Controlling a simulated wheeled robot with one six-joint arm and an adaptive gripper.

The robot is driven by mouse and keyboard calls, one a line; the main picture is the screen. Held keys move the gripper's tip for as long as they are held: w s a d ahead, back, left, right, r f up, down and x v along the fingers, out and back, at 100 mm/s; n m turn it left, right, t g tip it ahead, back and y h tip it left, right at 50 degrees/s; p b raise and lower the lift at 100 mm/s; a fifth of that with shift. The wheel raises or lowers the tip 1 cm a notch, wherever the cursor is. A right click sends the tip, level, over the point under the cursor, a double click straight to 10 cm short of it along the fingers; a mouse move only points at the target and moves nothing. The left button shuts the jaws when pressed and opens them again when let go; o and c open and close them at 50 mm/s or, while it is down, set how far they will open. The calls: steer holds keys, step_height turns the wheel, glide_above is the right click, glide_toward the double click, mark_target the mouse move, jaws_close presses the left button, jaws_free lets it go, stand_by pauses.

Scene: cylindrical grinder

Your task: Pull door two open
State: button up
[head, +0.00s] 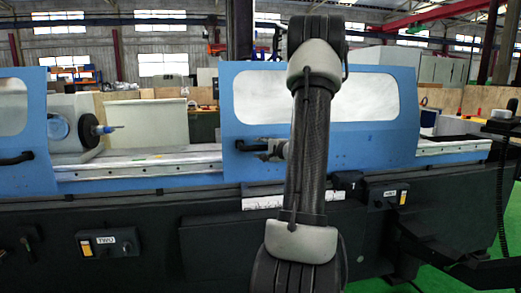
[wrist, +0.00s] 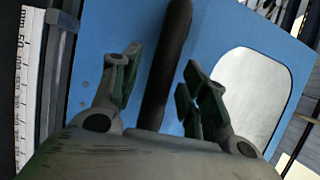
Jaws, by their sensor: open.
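A blue sliding door (head: 405,150) with a wide window stands right of centre in the head view, largely behind my arm. Its black handle (head: 241,145) is at its lower left. In the wrist view the handle (wrist: 165,60) is a dark bar running between my open fingers, with the blue door panel (wrist: 215,35) behind. My gripper (wrist: 160,72) has one finger on each side of the bar; I cannot tell whether either touches it. In the head view my gripper (head: 268,149) is at the handle, partly hidden by my arm. No number shows on the door itself.
Another blue door (head: 30,175) with a black handle (head: 16,158) is at the left. A grinding head with a spindle (head: 90,130) shows in the gap between doors. A labelled switch box (head: 110,243) is on the dark front; another box (head: 387,195) is at right.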

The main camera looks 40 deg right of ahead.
steer(key=shift+w+f, duration=0.1)
steer(key=shift+w, duration=0.45)
jaws_close()
